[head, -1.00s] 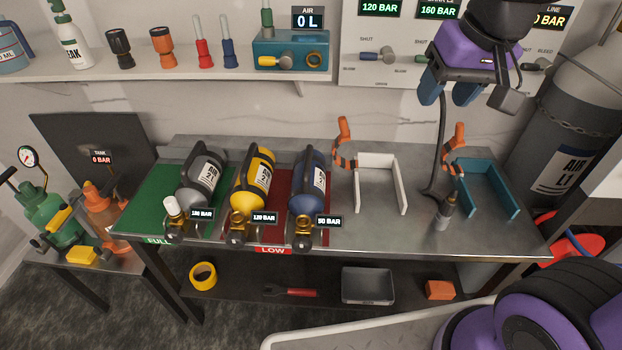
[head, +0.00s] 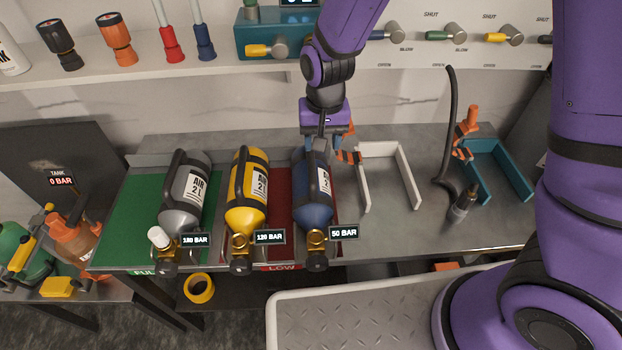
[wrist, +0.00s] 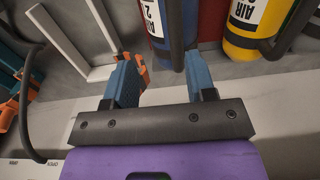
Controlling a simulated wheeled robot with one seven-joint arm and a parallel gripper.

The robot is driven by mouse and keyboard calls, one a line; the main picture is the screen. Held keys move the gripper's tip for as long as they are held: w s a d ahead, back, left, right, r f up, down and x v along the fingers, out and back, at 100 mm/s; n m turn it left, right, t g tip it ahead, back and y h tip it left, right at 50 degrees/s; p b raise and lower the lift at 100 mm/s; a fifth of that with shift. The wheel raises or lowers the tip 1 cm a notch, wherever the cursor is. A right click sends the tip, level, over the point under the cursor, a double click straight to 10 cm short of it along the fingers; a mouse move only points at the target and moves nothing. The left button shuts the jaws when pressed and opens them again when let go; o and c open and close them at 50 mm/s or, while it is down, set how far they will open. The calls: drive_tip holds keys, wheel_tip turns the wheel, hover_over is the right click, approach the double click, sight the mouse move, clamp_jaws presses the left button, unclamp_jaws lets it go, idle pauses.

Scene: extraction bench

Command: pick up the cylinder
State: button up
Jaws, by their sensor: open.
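Three gas cylinders lie side by side on the bench with their valves toward the front: a grey one (head: 184,190) tagged 180 BAR, a yellow one (head: 245,200) tagged 120 BAR and a blue one (head: 312,205) tagged 50 BAR. Each has a dark carry handle. My gripper (head: 325,146) is at the rear end of the blue cylinder, its fingertips partly hidden in the head view. In the wrist view my gripper (wrist: 160,72) is open, with nothing held between its blue fingers. The blue cylinder (wrist: 184,22) and its dark handle lie just beyond the fingertips.
The cylinders lie on a green mat (head: 122,222) and a red mat (head: 280,225). An orange clamp (head: 347,156) and a white bracket (head: 408,178) stand right of the blue cylinder. A teal bracket (head: 512,170) and hose (head: 449,120) are further right. A shelf (head: 150,75) runs behind.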

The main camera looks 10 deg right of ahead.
sight(311, 162)
drive_tip(key=f, duration=0.1)
drive_tip(key=a+f, duration=0.1)
drive_tip(key=w+f, duration=0.1)
drive_tip(key=shift+a+f, duration=0.1)
drive_tip(key=shift+a, duration=0.1)
drive_tip(key=shift+s+a+f, duration=0.1)
drive_tip(key=shift+a+f, duration=0.1)
drive_tip(key=shift+f, duration=1.6)
drive_tip(key=shift+a+f, duration=0.2)
drive_tip(key=shift+f, duration=1.6)
clamp_jaws()
